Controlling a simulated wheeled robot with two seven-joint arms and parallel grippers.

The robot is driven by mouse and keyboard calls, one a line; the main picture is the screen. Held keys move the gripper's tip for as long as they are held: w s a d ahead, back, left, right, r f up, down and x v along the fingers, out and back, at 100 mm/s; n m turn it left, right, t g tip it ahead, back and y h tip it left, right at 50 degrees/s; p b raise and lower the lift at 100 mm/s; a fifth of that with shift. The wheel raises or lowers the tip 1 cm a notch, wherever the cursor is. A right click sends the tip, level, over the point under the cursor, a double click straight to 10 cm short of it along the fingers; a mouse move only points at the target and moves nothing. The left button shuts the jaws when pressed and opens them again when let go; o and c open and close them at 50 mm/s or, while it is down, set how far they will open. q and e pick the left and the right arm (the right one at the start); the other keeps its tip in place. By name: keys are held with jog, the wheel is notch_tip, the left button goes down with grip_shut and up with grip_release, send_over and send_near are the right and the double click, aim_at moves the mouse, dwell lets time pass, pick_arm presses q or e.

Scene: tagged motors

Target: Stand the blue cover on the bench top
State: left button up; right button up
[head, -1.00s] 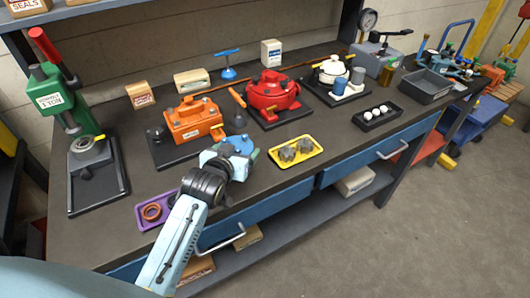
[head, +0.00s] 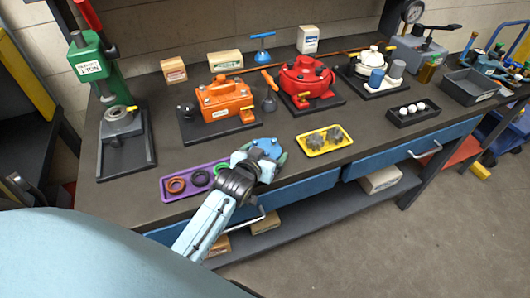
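The blue cover (head: 267,149) is a rounded blue piece held in my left gripper (head: 259,158), near the bench's front edge between the purple tray and the yellow tray. The gripper's jaws are around it, and the wrist hides part of it. I cannot tell whether the cover touches the bench top (head: 225,148). My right gripper is not in view.
The purple tray (head: 167,188) holds rings, partly behind my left wrist. The yellow tray (head: 311,151) holds grey parts. An orange motor (head: 225,101), a red one (head: 306,80) and a green press (head: 92,62) stand behind. Bare bench lies between them.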

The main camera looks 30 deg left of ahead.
pick_arm(q)
jog(key=shift+o, duration=1)
jog(key=shift+r, duration=0.1)
